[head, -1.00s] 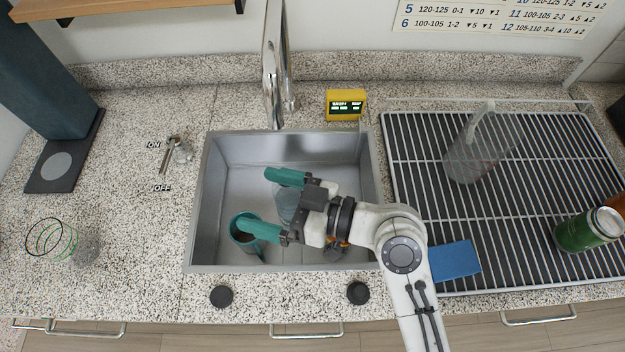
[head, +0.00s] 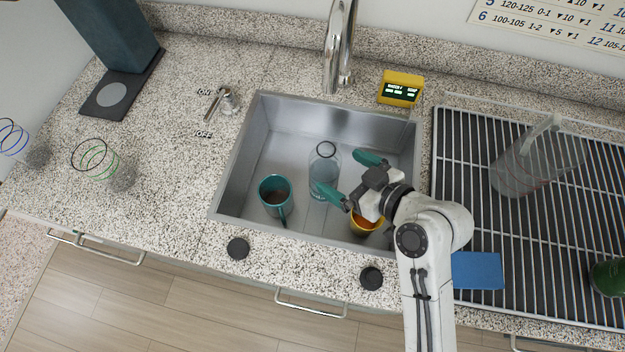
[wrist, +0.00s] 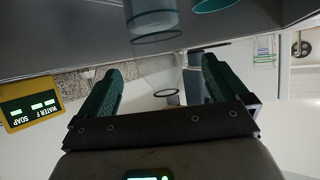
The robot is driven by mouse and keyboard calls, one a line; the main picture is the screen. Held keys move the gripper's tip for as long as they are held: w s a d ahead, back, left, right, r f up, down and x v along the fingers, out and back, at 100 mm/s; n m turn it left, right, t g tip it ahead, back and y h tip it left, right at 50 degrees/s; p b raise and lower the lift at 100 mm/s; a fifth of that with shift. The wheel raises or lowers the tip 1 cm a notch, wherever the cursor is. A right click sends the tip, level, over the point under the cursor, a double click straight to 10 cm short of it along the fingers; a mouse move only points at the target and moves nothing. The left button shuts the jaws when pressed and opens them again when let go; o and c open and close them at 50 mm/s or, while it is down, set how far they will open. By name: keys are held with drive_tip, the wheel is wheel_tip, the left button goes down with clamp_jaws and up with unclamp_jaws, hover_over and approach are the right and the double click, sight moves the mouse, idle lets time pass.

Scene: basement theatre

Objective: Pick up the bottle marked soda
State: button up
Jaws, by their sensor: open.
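No readable soda mark shows in either view. A green can-like container (head: 608,278), cut off by the right edge in the head view, lies on the drying rack. A clear glass vessel (head: 318,187) with a dark rim stands in the sink (head: 232,190); I cannot tell whether it is a bottle. My gripper (head: 336,169) is over the sink, its teal fingers spread and empty near this glass. The wrist view shows the open fingers (wrist: 160,66) and a clear glass (wrist: 154,18) above them in the picture.
A teal mug (head: 270,184) and an orange-yellow cup (head: 360,227) are also in the sink. A clear pitcher (head: 510,170) and blue sponge (head: 477,270) are on the rack at right. A tall faucet (head: 338,50) and yellow display (head: 400,87) stand behind.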

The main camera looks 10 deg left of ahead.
drive_tip(key=shift+s+d+f+h, duration=0.1)
drive_tip(key=shift+d+f+h, duration=0.2)
drive_tip(key=shift+f, duration=0.25)
drive_tip(key=shift+a+f, duration=0.15)
drive_tip(key=shift+f, duration=0.05)
drive_tip(key=shift+p+x, duration=0.95)
drive_tip(key=shift+x, duration=2.65)
drive_tip(key=shift+s+f, duration=0.1)
